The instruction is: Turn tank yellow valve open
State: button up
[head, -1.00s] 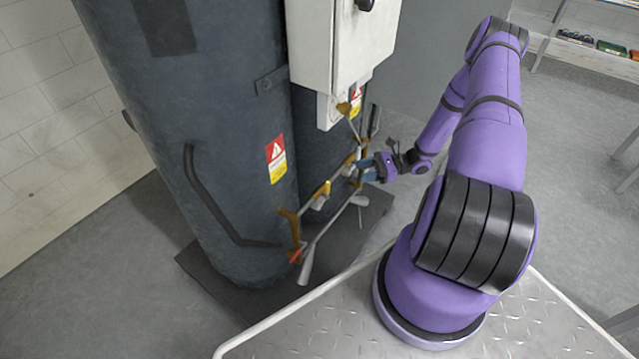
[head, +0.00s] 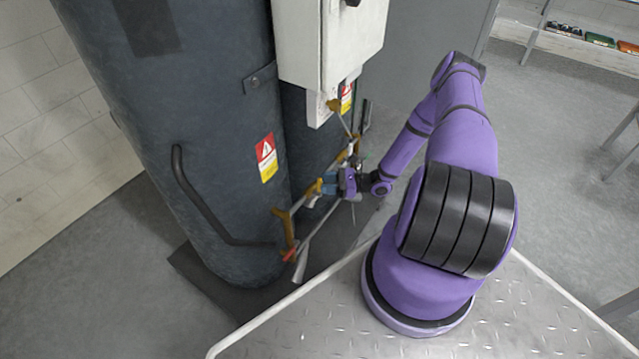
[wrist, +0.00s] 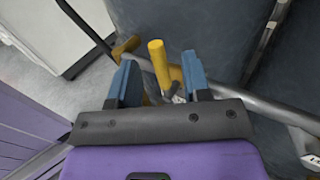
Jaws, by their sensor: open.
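A yellow valve handle (wrist: 157,62) stands on a grey pipe (wrist: 245,103) in the wrist view. My gripper (wrist: 159,65) is open, with one blue finger on each side of this handle. A gap shows between the handle and the fingers; I cannot tell whether they touch it lower down. In the head view my gripper (head: 332,182) is at the pipework in front of the dark tank (head: 215,120), beside a yellow fitting (head: 314,188). My gripper partly hides the pipes there.
A bent black handle (head: 185,195) sticks out from the tank. Grey floor (head: 550,150) is open at the right.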

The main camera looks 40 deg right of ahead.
jog(key=shift+x, duration=1.3)
jog(key=shift+c, duration=0.2)
grip_shut()
